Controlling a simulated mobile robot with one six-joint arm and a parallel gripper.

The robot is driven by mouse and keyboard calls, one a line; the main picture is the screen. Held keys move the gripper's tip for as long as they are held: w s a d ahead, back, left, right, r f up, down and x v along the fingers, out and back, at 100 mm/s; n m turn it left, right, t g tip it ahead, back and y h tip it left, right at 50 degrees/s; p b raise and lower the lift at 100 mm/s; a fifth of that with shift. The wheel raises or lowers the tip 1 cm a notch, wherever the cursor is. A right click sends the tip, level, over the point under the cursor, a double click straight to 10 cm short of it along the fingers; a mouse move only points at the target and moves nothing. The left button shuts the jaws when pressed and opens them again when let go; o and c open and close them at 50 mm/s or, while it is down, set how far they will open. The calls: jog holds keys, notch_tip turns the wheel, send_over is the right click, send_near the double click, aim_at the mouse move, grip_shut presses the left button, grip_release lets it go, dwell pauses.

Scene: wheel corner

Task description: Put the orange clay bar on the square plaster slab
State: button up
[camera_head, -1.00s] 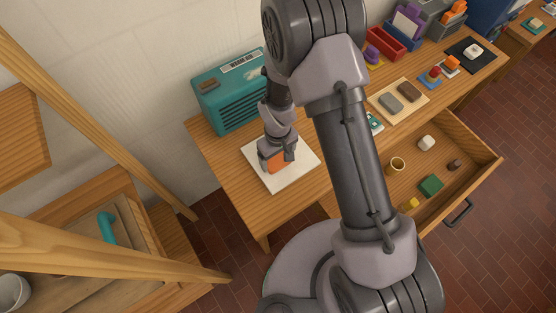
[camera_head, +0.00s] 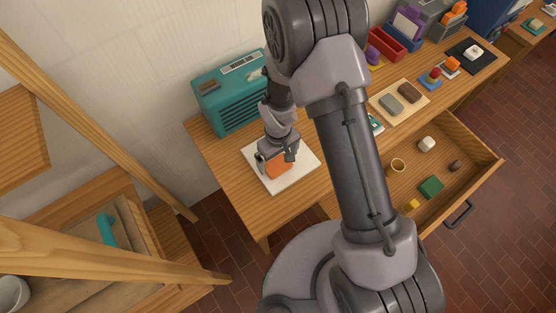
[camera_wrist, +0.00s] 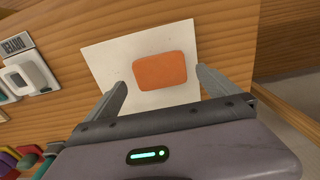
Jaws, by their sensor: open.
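The orange clay bar (camera_head: 279,166) lies on the white square plaster slab (camera_head: 303,163) on the workbench, and the slab's rim shows around it. In the wrist view the orange clay bar (camera_wrist: 160,71) lies flat on the square plaster slab (camera_wrist: 108,55), inside its edges. My gripper (camera_head: 277,160) is just above the bar. In the wrist view my gripper (camera_wrist: 161,82) is open, one finger on each side of the bar, with a gap between each finger and the bar.
A teal radio-like box (camera_head: 232,92) stands on the bench behind the slab. An open drawer (camera_head: 480,165) with several small objects juts out at the right. A wooden frame (camera_head: 90,120) stands at the left.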

notch_tip(320, 180, up, 9)
jog(key=p, duration=0.2)
notch_tip(320, 180, up, 14)
jog(key=m+t, duration=0.2)
jog(key=m, duration=0.1)
send_over(278, 165)
jog(key=d, duration=0.4)
jog(key=s+d+r+m+t+y, duration=0.1)
jog(key=s+d+r+m+t, duration=0.1)
jog(key=s+r, duration=0.5)
jog(key=s+d+r+m+t+y, duration=0.1)
jog(key=s+d+r+m, duration=0.3)
jog(key=r, duration=0.6)
jog(key=s+m, duration=0.2)
jog(key=s, duration=0.1)
jog(key=shift+s+r+t, duration=0.15)
jog(key=shift+s+t, duration=0.1)
jog(key=shift+t, duration=0.15)
jog(key=shift+s, duration=0.1)
